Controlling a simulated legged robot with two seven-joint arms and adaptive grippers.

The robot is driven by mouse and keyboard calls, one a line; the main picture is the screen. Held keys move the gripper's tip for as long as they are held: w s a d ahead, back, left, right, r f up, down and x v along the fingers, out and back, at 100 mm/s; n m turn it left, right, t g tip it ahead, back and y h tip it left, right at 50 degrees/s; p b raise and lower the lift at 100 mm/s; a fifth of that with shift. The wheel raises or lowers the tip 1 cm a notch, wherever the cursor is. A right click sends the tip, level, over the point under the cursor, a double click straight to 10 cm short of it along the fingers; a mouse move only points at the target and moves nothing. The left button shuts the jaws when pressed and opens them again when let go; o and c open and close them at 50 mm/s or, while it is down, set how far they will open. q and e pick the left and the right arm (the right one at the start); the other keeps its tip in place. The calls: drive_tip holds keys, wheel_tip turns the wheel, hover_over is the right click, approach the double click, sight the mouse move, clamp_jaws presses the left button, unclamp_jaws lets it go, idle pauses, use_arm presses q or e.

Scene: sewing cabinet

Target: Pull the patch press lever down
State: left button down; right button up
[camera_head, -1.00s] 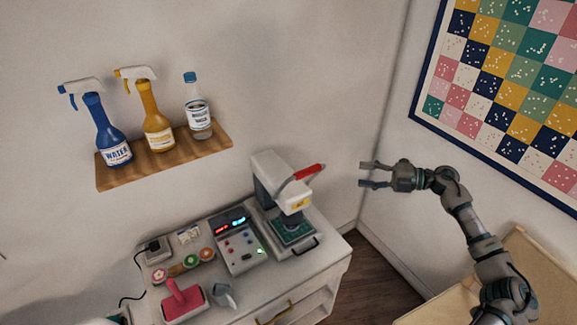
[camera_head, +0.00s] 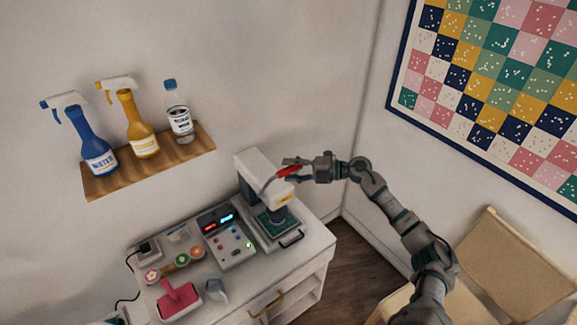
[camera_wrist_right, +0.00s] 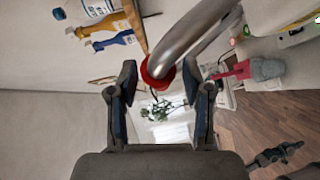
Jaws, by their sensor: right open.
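The patch press (camera_head: 262,182) stands at the back right of the cabinet top, a white machine with a dark green plate at its base. Its lever has a red grip (camera_head: 289,172) on a grey metal bar and is raised near the top of the press. My right gripper (camera_head: 288,169) is open at the red grip. In the right wrist view, the red grip end (camera_wrist_right: 157,76) and metal bar (camera_wrist_right: 190,40) lie between and just past the open fingers (camera_wrist_right: 162,85). Whether the fingers touch the grip cannot be told.
A control box (camera_head: 227,236) with lit displays stands left of the press. Thread spools, a pink roller (camera_head: 178,298) and a grey object share the cabinet top (camera_head: 312,248). A wall shelf (camera_head: 150,168) holds several bottles. A wooden chair (camera_head: 515,265) is at right.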

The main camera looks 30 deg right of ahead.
drive_tip(key=shift+w+a+f, duration=0.1)
drive_tip(key=shift+w+a, duration=0.2)
drive_tip(key=shift+w, duration=0.05)
drive_tip(key=shift+d, duration=0.3)
drive_tip(key=shift+f, duration=0.1)
clamp_jaws()
drive_tip(key=shift+s, duration=0.1)
drive_tip(key=shift+f, duration=0.15)
